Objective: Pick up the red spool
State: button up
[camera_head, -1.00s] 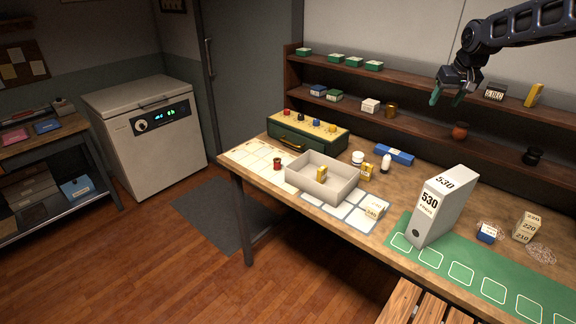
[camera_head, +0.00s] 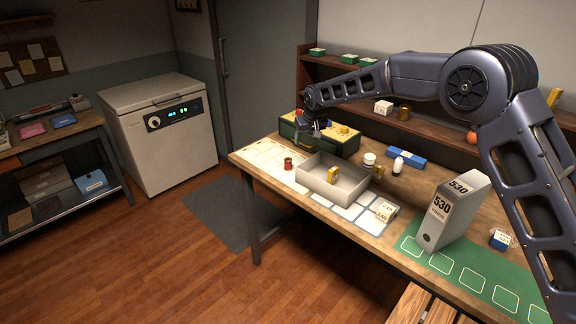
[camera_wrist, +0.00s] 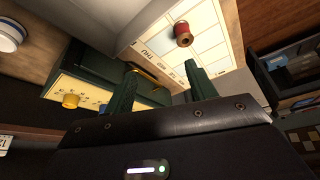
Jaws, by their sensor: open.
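The red spool (camera_head: 288,163) stands on the pale gridded sheet (camera_head: 262,153) at the left end of the workbench, left of the grey tray. In the wrist view the red spool (camera_wrist: 183,34) shows beyond the fingertips, with tan ends and a red middle. My gripper (camera_wrist: 161,72) is open, with its two green fingers apart and nothing between them. In the head view my gripper (camera_head: 309,136) hangs in front of the green drawer box, above and to the right of the spool and apart from it.
A grey open tray (camera_head: 345,190) with a yellow item inside stands right of the spool. The green drawer box (camera_head: 345,147) with knobs on top is behind. A tall 530 binder (camera_head: 452,212) and a blue box (camera_head: 405,157) stand farther right. The sheet around the spool looks clear.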

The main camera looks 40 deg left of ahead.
jog(key=s+a+f, duration=0.3)
jog(key=s+a, duration=0.1)
send_over(288, 164)
jog(key=d, duration=0.1)
jog(key=shift+n, duration=0.3)
notch_tip(288, 164, down, 5)
jog(key=shift+d+f, duration=0.1)
jog(key=shift+d, duration=0.05)
jog(key=shift+x, duration=2.65)
jog(key=shift+w, duration=0.1)
jog(key=shift+c, duration=0.5)
jog(key=c, duration=0.9)
